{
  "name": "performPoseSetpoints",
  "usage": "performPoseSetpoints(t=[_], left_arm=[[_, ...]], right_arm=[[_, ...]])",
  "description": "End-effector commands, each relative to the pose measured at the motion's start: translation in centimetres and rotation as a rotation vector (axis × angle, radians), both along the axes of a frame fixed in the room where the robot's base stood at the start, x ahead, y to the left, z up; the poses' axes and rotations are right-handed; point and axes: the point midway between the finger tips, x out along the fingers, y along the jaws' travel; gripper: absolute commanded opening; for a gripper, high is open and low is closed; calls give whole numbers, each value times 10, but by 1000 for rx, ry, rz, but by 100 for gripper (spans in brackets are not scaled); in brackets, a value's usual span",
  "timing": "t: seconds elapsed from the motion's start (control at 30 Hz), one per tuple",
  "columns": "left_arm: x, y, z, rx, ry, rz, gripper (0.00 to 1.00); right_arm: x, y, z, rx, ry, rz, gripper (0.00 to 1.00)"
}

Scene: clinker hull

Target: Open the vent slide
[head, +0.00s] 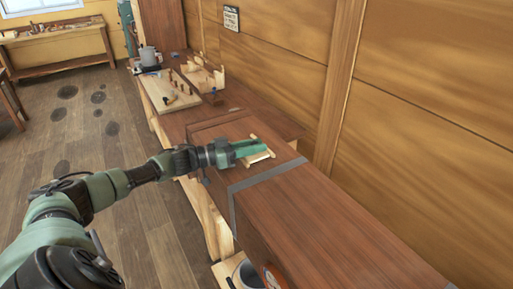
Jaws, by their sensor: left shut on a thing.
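The vent slide (259,157) is a small pale wooden piece with light strips, on top of a long reddish-brown wooden box (222,129). My left gripper (265,147) reaches in from the left over the box top. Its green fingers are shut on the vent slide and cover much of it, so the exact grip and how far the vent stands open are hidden. My right gripper is not in view.
A grey metal band (266,177) crosses the box. Behind it, a bench holds a pale board (165,92) with tools and a wooden rack (204,77). A metal bucket (246,272) stands below at the front. The wooden wall bounds the right side. The left floor is open.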

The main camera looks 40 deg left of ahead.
Motion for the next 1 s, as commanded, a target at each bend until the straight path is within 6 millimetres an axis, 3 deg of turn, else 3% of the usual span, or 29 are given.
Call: performPoseSetpoints(t=[0.13,0.17,0.2,0.23,0.63,1.0], left_arm=[[0,0,0,-1,1,2,0],[0,1,-1,-1,1,2,32],[0,1,-1,-1,2,3,43],[0,1,-1,-1,2,3,48],[-4,5,0,1,5,5,48],[-50,34,2,0,7,5,48]], right_arm=[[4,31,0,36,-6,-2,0],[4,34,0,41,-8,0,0],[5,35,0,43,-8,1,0],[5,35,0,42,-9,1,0],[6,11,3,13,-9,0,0],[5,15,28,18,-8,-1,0]])
